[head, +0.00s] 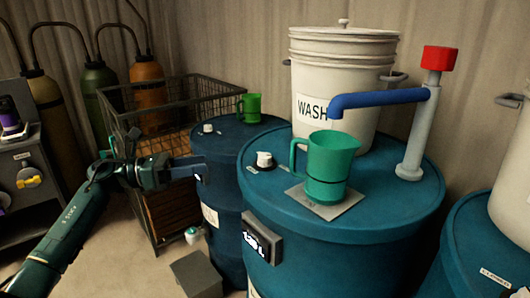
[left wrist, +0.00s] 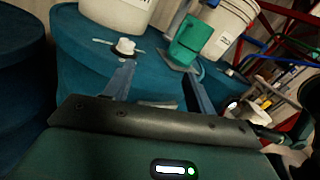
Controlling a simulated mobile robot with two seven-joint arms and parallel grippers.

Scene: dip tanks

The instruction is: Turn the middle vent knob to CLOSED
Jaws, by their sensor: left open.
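The middle vent knob (head: 264,160) is a small white knob on top of the middle blue tank (head: 370,215), near its left edge. The knob also shows in the left wrist view (left wrist: 125,46), with small white labels on either side; its pointing direction is too small to tell. My left gripper (head: 203,168) is open and empty, left of the middle tank and apart from the knob. In the left wrist view its two fingers (left wrist: 160,72) stand wide apart, with the knob beyond the left finger. My right gripper is not in view.
A green jug (head: 331,170) stands on a grey pad right of the knob. Behind are a WASH bucket (head: 338,80) and a blue-spouted tap (head: 415,135). The left tank (head: 235,140) carries another white knob (head: 208,128) and jug (head: 250,107). A wire crate (head: 165,120) stands behind my arm.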

